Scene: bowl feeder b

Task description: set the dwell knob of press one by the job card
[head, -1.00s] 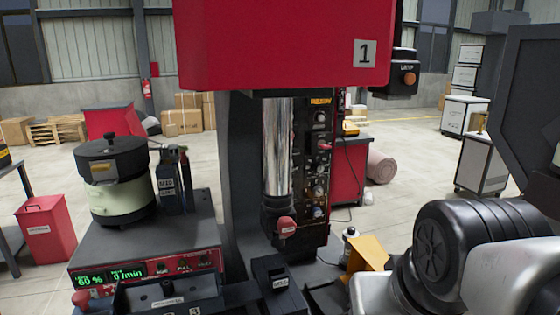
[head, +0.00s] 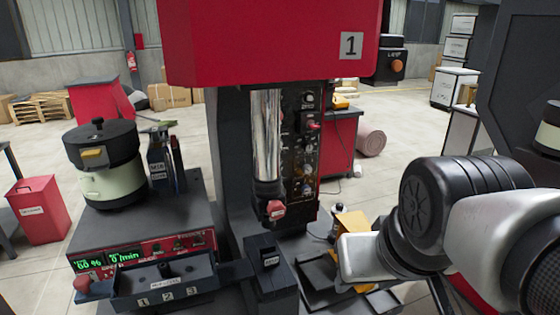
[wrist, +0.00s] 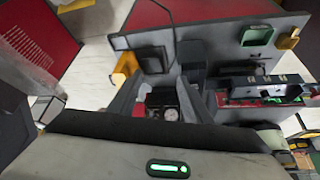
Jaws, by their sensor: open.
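Press one (head: 270,45) is the red-headed machine marked "1" in the head view. Its dark side panel (head: 303,165) beside the bright ram carries several small knobs, a red one (head: 313,125) and gauges. The labels are too small to read, so I cannot tell which is the dwell knob. I cannot pick out the job card.
A bowl feeder (head: 105,165) stands on the grey bench at left, with a green display (head: 105,260) in front. A tray marked 1, 2, 3 (head: 165,285) and a dark box (head: 270,265) stand before the press. A yellow bracket (head: 350,225) is close to my arm.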

